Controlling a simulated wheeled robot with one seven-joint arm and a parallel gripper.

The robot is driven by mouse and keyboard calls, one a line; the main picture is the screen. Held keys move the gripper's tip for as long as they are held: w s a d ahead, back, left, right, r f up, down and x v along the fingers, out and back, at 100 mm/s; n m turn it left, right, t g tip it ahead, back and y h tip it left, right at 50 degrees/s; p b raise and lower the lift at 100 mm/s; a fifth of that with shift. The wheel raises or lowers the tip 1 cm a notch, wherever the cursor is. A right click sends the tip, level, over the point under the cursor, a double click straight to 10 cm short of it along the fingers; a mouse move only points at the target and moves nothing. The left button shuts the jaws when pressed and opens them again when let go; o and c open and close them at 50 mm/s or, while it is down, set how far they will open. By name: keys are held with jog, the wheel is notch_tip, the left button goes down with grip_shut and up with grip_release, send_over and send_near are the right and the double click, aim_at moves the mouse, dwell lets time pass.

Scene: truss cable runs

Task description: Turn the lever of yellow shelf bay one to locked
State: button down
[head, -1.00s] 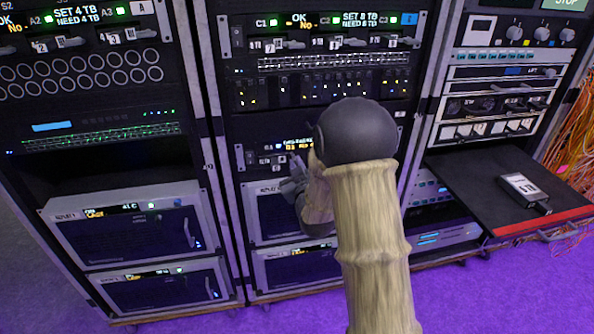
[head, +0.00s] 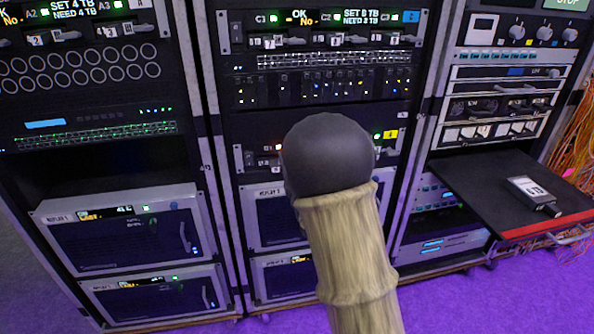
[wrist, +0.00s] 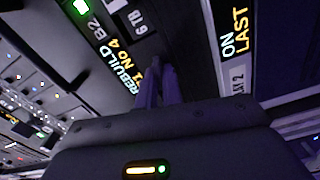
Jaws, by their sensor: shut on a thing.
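The yellow shelf is the dark unit in the middle rack with a yellow tag (head: 390,134) at its right end. An orange light (head: 278,147) glows at its left and a green one at its right. My gripper is hidden behind my dark wrist joint in the head view. In the wrist view my gripper's fingers (wrist: 158,88) are together at the shelf's front, below its display (wrist: 120,50), which reads REBUILD and 1 No 4. They appear shut on the bay one lever. Its handle is mostly hidden, so its angle cannot be told.
A 6TB label (wrist: 150,20) is just beyond the fingers. Another display (wrist: 235,35) reads ON LAST, on a unit close by. In the head view a black pull-out shelf (head: 465,190) with a small device (head: 535,194) juts out at the right. Purple floor is clear in front.

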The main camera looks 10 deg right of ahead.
jog(key=shift+a+f+n, duration=0.1)
jog(key=shift+n, duration=1.1)
jog(key=c, duration=1.6)
grip_release()
jog(key=shift+o, duration=0.2)
jog(key=s+b, duration=1.3)
jog(key=s, duration=0.4)
jog(key=shift+s+b, duration=0.2)
jog(key=shift+b, duration=0.1)
